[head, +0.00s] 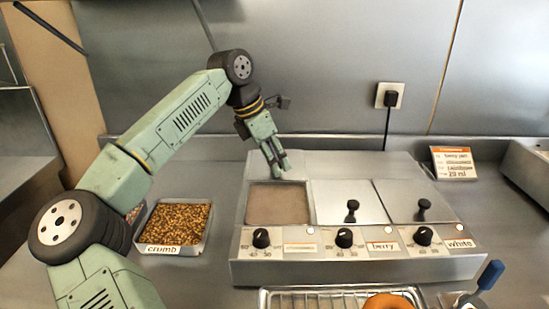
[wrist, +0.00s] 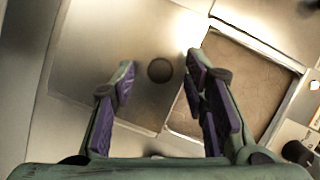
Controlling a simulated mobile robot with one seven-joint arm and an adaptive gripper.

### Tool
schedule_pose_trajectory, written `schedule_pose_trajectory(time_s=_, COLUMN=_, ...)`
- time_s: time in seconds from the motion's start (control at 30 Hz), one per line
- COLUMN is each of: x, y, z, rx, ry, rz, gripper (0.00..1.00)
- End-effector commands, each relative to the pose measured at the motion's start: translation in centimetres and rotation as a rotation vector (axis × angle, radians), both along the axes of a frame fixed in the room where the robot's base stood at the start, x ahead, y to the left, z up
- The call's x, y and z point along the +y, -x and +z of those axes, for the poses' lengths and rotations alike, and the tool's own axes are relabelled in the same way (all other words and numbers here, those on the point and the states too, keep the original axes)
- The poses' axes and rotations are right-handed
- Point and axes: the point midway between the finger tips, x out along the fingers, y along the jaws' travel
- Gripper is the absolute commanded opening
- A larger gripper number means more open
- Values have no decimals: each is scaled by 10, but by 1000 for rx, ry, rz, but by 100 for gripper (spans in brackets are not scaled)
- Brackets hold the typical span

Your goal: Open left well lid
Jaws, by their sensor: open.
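The left well (head: 278,204) stands uncovered at the left of the glaze station, with a flat grey-brown surface inside. It also shows in the wrist view (wrist: 245,85). A metal lid (wrist: 140,40) with a round dark knob (wrist: 160,70) lies beside the open well in the wrist view, on the side away from the dials. In the head view this lid is hard to make out behind my gripper. My gripper (head: 277,170) points down at the back edge of the left well. Its fingers (wrist: 160,80) are open, one on each side of the knob, with visible gaps.
The middle lid (head: 335,196) and right lid (head: 400,193) are shut, each with a black knob. Dials line the station's front (head: 360,262). A crumb tray (head: 178,222) is at left. A wire rack (head: 330,297) with a doughnut (head: 388,301) and a blue-handled tool (head: 490,275) are in front.

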Motion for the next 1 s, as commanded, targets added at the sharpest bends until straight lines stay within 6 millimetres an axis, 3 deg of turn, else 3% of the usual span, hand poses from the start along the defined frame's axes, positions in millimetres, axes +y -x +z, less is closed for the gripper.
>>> schedule_pose_trajectory(time_s=0.27, x=7, y=2, z=17, rx=-1, ry=-1, rz=2, gripper=41)
schedule_pose_trajectory(time_s=0.7, x=37, y=15, z=97, rx=-1, ry=-1, rz=2, gripper=41)
schedule_pose_trajectory(time_s=1.0, x=43, y=18, z=111, rx=0, ry=0, rz=0, gripper=41)
